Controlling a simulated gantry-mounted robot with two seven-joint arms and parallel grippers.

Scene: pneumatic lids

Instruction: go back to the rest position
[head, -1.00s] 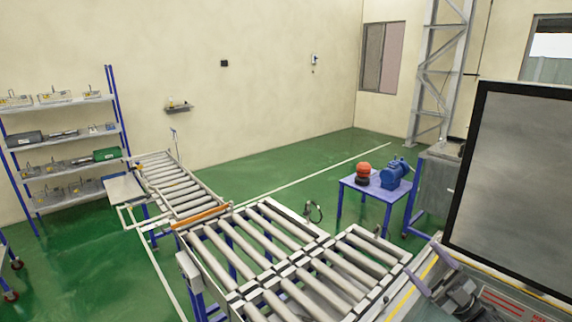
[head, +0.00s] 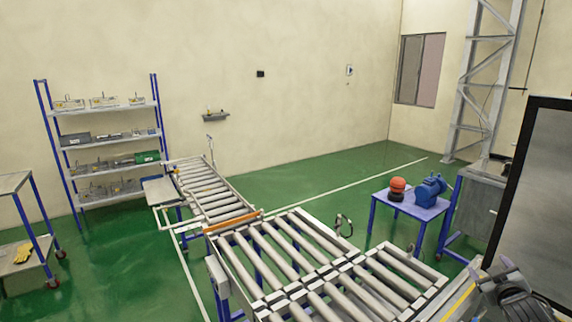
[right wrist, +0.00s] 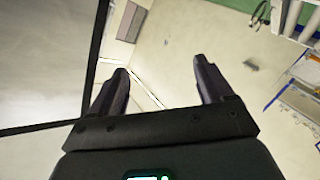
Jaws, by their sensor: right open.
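My right gripper (head: 492,274) shows at the lower right of the head view, in front of the dark-framed grey panel and beside the roller conveyor. In the right wrist view its two dark fingers (right wrist: 160,88) stand apart with nothing between them. The right wrist view is tilted, with wall and floor behind the fingers. My left gripper is not in the head view.
A roller conveyor (head: 262,264) fills the lower middle. A blue table (head: 424,208) with an orange-and-black item and a blue motor stands right of it. Shelves (head: 105,111) and a cart (head: 14,183) stand at left. A grey panel (head: 541,200) is close at right. Green floor (head: 290,182) is clear behind the conveyor.

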